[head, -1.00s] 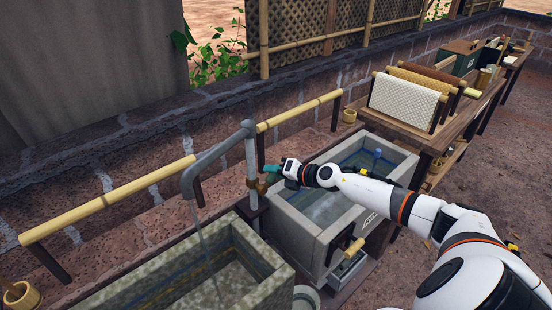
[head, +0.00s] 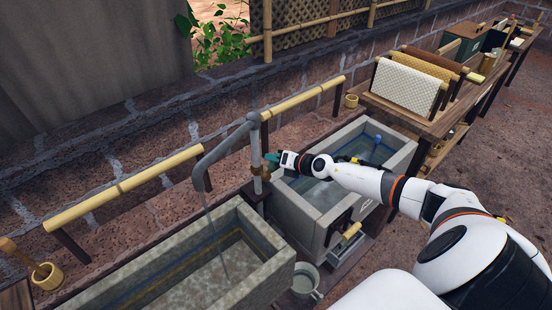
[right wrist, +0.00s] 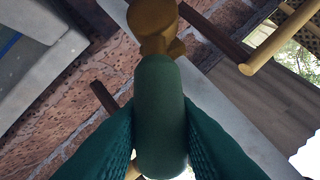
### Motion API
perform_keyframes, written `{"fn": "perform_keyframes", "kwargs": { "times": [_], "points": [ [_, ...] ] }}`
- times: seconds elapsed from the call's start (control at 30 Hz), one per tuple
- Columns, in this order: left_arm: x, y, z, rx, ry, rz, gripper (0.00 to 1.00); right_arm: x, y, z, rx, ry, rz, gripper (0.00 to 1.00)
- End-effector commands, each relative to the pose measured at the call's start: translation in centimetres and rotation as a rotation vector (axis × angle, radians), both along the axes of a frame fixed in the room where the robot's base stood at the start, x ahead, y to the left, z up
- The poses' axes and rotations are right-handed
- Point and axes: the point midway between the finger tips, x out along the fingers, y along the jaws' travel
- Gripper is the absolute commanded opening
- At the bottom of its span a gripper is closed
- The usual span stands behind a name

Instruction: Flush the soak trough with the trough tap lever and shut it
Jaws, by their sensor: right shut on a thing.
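My right gripper (head: 271,158) is shut on the green lever handle (right wrist: 160,105), with a textured teal finger on each side of it. The handle joins a brass fitting (right wrist: 155,28) in the right wrist view. In the head view the brass valve (head: 258,172) sits on the grey upright tap pipe (head: 254,145), just left of my gripper. A water stream (head: 215,235) falls from the bent spout (head: 199,177) into the stone trough (head: 273,278). Water shows on the trough floor. The lever is mostly hidden in the head view. My left gripper is out of view.
A grey basin (head: 400,163) with water stands right of the tap, under my right forearm. A small pail (head: 305,280) stands by the trough's near corner. Bamboo rails (head: 125,188) run behind. A wooden table (head: 405,105) with rollers stands at the back right.

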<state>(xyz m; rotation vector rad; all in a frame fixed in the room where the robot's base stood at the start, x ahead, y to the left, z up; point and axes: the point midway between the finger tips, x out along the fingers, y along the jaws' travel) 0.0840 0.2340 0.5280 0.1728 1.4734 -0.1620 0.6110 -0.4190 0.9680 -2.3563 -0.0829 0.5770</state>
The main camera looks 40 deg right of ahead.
Motion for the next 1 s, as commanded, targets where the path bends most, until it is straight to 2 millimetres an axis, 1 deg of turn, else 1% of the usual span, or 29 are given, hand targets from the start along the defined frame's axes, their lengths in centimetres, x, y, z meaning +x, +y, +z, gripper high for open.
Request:
{"fn": "perform_keyframes", "kwargs": {
  "times": [0.03,0.13,0.17,0.43,0.53,0.67,0.7,0.73,0.83,0.87,1.0],
  "points": [
    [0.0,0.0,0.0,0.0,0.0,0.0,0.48,0.1,0.2,0.2,0.007,-0.003,0.001,0.29],
    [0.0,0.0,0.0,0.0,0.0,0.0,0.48,0.1,0.2,0.1,0.006,-0.003,0.001,0.45],
    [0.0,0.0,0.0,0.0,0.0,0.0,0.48,0.1,0.2,0.1,0.005,-0.002,0.0,0.47],
    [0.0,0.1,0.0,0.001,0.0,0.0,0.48,-0.1,0.0,0.0,0.002,0.001,0.001,0.47],
    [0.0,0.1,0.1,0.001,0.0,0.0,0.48,-0.6,-0.2,0.2,0.001,0.002,0.001,0.47],
    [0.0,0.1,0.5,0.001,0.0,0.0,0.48,-2.4,-0.6,1.0,-0.002,0.003,0.003,0.47],
    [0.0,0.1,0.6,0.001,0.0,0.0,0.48,-3.2,-0.6,1.4,-0.003,0.005,0.004,0.47],
    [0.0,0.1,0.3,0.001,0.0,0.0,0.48,-3.8,-0.9,1.4,-0.003,0.005,0.002,0.47],
    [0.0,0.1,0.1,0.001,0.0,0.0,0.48,-5.8,-1.2,2.2,-0.003,0.006,0.006,0.47],
    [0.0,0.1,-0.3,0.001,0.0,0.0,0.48,-6.3,-1.4,2.2,-0.002,0.005,0.003,0.47],
    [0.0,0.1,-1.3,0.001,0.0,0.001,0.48,-8.2,-1.7,3.0,0.0,0.004,0.004,0.47]
  ]
}}
